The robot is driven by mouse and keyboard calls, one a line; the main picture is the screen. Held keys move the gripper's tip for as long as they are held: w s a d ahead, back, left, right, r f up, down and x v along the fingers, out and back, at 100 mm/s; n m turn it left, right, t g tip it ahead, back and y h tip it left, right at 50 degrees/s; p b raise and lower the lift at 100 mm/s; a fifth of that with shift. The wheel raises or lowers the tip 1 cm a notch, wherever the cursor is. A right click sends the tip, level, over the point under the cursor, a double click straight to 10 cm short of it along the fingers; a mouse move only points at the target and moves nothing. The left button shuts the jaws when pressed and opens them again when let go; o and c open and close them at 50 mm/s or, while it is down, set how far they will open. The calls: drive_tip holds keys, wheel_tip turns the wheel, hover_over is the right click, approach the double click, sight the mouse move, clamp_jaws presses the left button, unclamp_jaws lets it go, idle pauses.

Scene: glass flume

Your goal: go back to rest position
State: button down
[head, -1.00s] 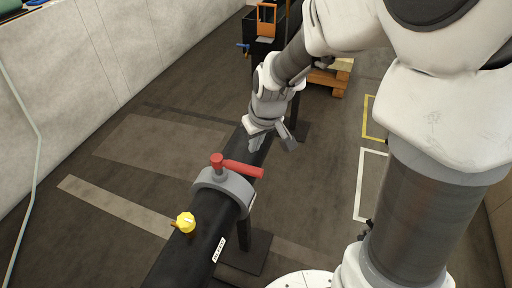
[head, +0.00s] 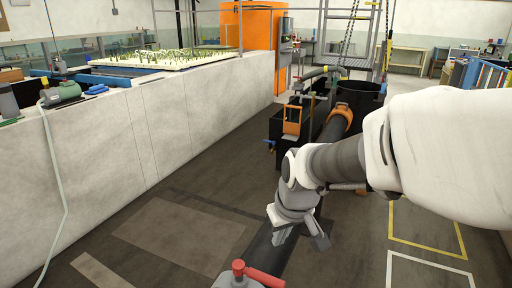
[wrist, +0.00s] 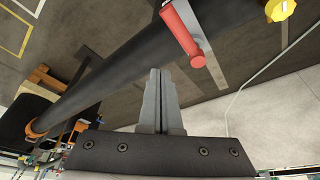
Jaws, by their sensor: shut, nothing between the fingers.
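My gripper (wrist: 158,75) is shut and empty in the wrist view, its two grey fingers pressed together. In the head view my gripper (head: 281,237) hangs over the black pipe (head: 262,250), beyond the red valve handle (head: 264,277). The red handle also shows in the wrist view (wrist: 183,32), past the fingertips and apart from them. A yellow knob (wrist: 279,9) is at the top right of the wrist view. My arm reaches in from the right of the head view.
A long pale wall (head: 150,130) runs along the left. An orange cabinet (head: 247,42) and a black tank (head: 357,97) stand further back. Yellow (head: 427,247) and white floor markings lie on the right. Open floor lies between wall and pipe.

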drive_tip(key=s+d+r+m+p, duration=0.1)
drive_tip(key=s+d+r+p, duration=0.1)
drive_tip(key=s+r, duration=0.3)
drive_tip(key=s+d+r+m+t+p, duration=0.1)
drive_tip(key=s+d+r+p, duration=0.2)
drive_tip(key=r, duration=0.4)
drive_tip(key=s+d+r+m+t+h+p, duration=0.1)
drive_tip(key=s+d+r+m+p, duration=0.1)
drive_tip(key=s+r+p, duration=0.2)
drive_tip(key=s+r, duration=0.2)
drive_tip(key=s, duration=0.1)
drive_tip(key=shift+s+d, duration=0.2)
drive_tip(key=shift+d, duration=0.15)
drive_tip(key=shift+a, duration=0.15)
